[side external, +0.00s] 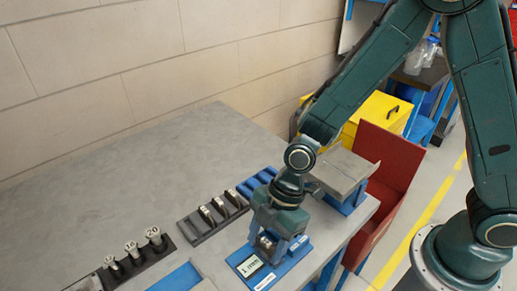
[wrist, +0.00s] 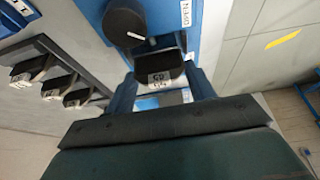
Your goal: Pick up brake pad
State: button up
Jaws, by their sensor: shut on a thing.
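My gripper (side external: 269,244) points down over a blue device at the front edge of the bench. In the wrist view, the two blue fingers of my gripper (wrist: 160,92) stand either side of a dark brake pad (wrist: 168,66) with a white label on its end. The gripper is shut on this pad. The pad is close to the blue device (wrist: 88,12); I cannot tell whether they touch. More dark, labelled pads (wrist: 50,87) sit in a row in a dark rack at the left. That rack (side external: 196,239) stands left of my gripper in the side view.
The blue device has a black knob (wrist: 126,22) and a small display (side external: 250,266). Another dark holder (side external: 157,261) with several upright parts is at the front left. A blue rack (side external: 246,190) and a grey tilted tray (side external: 343,172) lie behind. The back left bench is clear.

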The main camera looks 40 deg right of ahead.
aim_at(266, 240)
notch_tip(266, 240, up, 19)
dwell(0.6)
jog(key=shift+r, duration=0.1)
dwell(0.5)
jog(key=d+f+m+t+h, duration=0.1)
jog(key=d+f+m+t, duration=0.1)
jog(key=d+m, duration=0.5)
jog(key=w+d+f+m+t+h, duration=0.1)
jog(key=d+m, duration=0.6)
jog(key=d, duration=1.1)
jog(key=shift+w+d+f+t+h, duration=0.15)
jog(key=shift+w+f+t+h, duration=0.2)
jog(key=shift+f+t, duration=0.35)
jog(key=shift+s+f, duration=0.1)
jog(key=shift+f, duration=0.15)
jog(key=shift+f, duration=2.95)
